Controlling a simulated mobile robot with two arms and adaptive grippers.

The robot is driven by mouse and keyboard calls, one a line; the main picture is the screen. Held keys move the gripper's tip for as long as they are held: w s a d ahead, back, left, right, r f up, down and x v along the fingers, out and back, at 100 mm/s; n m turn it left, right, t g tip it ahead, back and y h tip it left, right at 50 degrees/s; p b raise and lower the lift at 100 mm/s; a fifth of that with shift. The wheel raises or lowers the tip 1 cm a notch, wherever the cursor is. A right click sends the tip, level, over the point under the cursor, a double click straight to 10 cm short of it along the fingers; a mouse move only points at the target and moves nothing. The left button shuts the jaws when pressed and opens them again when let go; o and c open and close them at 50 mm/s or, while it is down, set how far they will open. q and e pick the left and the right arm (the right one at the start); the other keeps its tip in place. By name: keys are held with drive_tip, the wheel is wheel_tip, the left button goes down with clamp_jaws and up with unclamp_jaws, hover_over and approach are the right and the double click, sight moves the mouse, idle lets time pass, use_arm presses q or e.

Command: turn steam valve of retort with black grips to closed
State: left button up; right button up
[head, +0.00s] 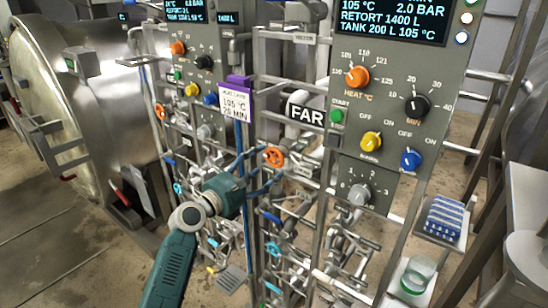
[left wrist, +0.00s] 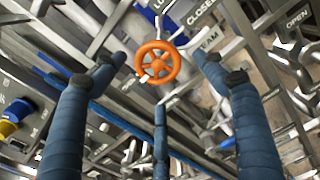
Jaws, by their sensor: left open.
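In the left wrist view the orange wheel (left wrist: 157,62) shows near the top middle, beside labels reading STEAM, CLOSED and OPEN. My left gripper (head: 268,174) is open, its blue fingers pointing at the wheel. In the left wrist view the fingers of the left gripper (left wrist: 160,84) spread left, right and below the wheel; no clear contact shows. The wheel's pointer position cannot be told. A second orange wheel (head: 157,113) is on the left pipework.
The right control panel (head: 390,120) has knobs and a display; the left control panel (head: 186,62) is behind. A steel retort vessel (head: 70,100) stands at left. Dense pipes and grey uprights surround my left gripper.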

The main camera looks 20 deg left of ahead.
sight(272, 161)
use_arm(q)
drive_tip(key=x, duration=0.6)
drive_tip(key=shift+f, duration=0.1)
drive_tip(key=shift+a, duration=0.1)
drive_tip(key=shift+s, duration=0.15)
drive_tip(key=c, duration=1.1)
